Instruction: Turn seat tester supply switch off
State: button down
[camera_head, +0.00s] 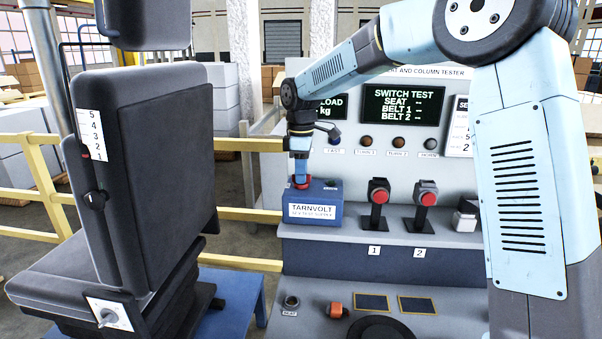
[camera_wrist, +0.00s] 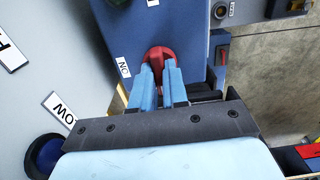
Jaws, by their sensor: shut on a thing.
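The seat tester supply is a blue box (camera_head: 314,218) labelled TARNVOLT on the tester's ledge. Its red rotary switch knob (camera_head: 302,183) sits on top. My gripper (camera_head: 301,180) reaches down onto the knob from above. In the wrist view my gripper's two blue fingers (camera_wrist: 158,82) are shut on the red knob (camera_wrist: 158,55), one on each side. The blue box top (camera_wrist: 180,25) shows around it, with a small white label (camera_wrist: 123,67) to the left of the knob. The knob's pointing direction is partly hidden by the fingers.
The tester screen (camera_head: 404,105) reads SWITCH TEST, with SEAT, BELT 1 and BELT 2. Two red buckle stands (camera_head: 378,192) marked 1 and 2 are right of the box. A black seat (camera_head: 150,165) stands at left. Yellow rails (camera_head: 245,214) run behind.

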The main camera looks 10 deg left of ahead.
jog(key=shift+w+d, duration=0.1)
dwell(0.3)
jog(key=c, duration=1.1)
grip_release()
jog(key=shift+c, duration=0.2)
jog(key=shift+r, duration=0.1)
notch_tip(320, 180, up, 14)
jog(key=shift+f, duration=0.25)
